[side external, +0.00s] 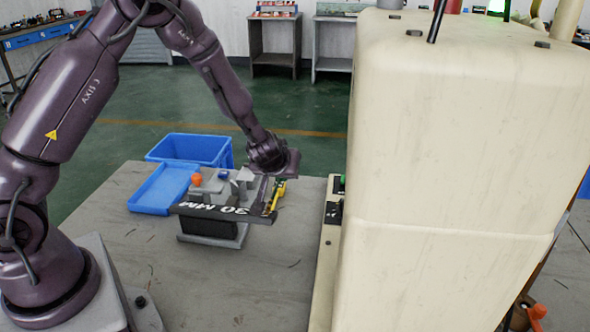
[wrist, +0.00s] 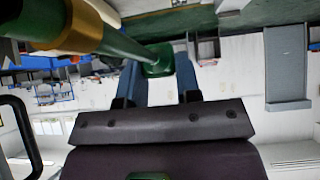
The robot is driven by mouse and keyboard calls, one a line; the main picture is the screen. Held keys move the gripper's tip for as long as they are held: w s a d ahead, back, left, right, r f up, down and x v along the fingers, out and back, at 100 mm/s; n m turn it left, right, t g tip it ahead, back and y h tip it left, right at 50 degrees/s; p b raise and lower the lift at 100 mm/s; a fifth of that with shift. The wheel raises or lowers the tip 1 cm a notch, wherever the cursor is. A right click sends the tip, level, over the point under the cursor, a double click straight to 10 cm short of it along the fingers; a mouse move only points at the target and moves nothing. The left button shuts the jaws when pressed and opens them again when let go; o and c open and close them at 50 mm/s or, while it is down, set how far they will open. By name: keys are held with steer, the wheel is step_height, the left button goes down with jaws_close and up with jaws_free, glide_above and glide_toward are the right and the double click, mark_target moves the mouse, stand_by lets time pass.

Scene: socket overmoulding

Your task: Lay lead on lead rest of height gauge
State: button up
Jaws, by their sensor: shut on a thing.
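The height gauge (side external: 222,210), a dark plate marked "30 MM" on a block with a grey base, stands on the bench in the side view. My gripper (wrist: 158,75) shows two bluish fingers in the wrist view, shut on a green piece (wrist: 158,62). That piece seems to join a green tapered body with a gold band (wrist: 85,30); I take this to be the lead. In the side view my gripper is at the gauge's right end, its fingertips unclear. A yellow part (side external: 278,196) shows just below it. Which part is the lead rest, and any contact with it, I cannot tell.
A blue bin (side external: 212,150) and a shallow blue tray (side external: 160,190) lie behind and left of the gauge. An orange knob (side external: 197,180) stands near the plate's left end. A large cream machine (side external: 450,150) blocks the right. The bench front (side external: 220,295) is clear.

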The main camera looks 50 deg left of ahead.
steer(key=s+d+r+m+t+h, duration=0.2)
steer(key=s+d+r+m+h, duration=0.45)
steer(key=d+r+m, duration=0.35)
steer(key=shift+n, duration=0.6)
steer(key=s+f, duration=0.3)
steer(key=shift+s+d+f, duration=0.2)
steer(key=shift+s+f, duration=0.05)
